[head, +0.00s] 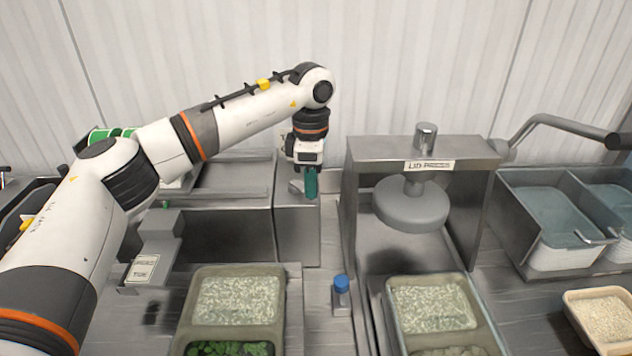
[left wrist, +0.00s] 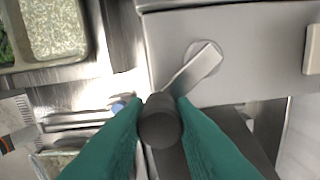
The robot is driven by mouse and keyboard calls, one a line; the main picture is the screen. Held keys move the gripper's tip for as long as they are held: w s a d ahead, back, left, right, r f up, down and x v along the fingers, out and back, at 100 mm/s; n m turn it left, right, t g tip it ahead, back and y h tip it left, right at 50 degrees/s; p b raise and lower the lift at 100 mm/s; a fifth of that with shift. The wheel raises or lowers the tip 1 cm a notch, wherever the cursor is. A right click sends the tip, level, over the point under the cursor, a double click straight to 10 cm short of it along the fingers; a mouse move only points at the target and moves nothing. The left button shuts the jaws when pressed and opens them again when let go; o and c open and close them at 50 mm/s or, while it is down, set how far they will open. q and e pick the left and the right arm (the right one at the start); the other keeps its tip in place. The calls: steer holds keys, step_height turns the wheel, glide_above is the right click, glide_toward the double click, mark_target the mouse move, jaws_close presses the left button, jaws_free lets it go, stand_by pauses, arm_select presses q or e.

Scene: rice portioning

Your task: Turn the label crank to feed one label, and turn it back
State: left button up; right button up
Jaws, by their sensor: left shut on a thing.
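My left gripper (head: 311,183) reaches down to the right side of the steel label machine (head: 298,228). In the left wrist view its green fingers (left wrist: 160,125) are shut on the dark round knob of the label crank (left wrist: 161,118). The crank's flat metal arm (left wrist: 196,68) runs from the knob up and right to a round pivot on the machine's side. In the head view the crank is mostly hidden by the gripper. A printed label (head: 143,268) lies on the machine's front ledge. My right gripper is not in view.
A lid press (head: 420,150) stands close to the right of my left gripper. A rice tray (head: 238,272) with greens is in front, another tray (head: 428,290) sits before the press. Steel bins (head: 510,215) are at the right.

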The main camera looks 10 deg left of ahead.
arm_select(q)
steer(key=m, duration=0.1)
steer(key=s+a+m+b, duration=0.1)
steer(key=m, duration=0.1)
steer(key=shift+s+a+m, duration=0.1)
steer(key=shift+a+m, duration=0.05)
steer(key=shift+m, duration=0.15)
steer(key=shift+s+a+r+m+b, duration=0.15)
steer(key=shift+a+m, duration=0.1)
steer(key=shift+m, duration=0.4)
steer(key=shift+s+a+f+m+b, duration=0.1)
steer(key=shift+a+m, duration=0.2)
steer(key=shift+m, duration=0.4)
steer(key=shift+s+a+r+m+b, duration=0.15)
steer(key=shift+a+m, duration=0.1)
steer(key=shift+m, duration=0.4)
steer(key=o, duration=1)
steer(key=shift+f, duration=0.15)
step_height(320, 180, up, 12)
steer(key=b, duration=0.2)
glide_above(294, 182)
steer(key=s+d, duration=0.2)
steer(key=s, duration=0.3)
steer(key=shift+a, duration=0.25)
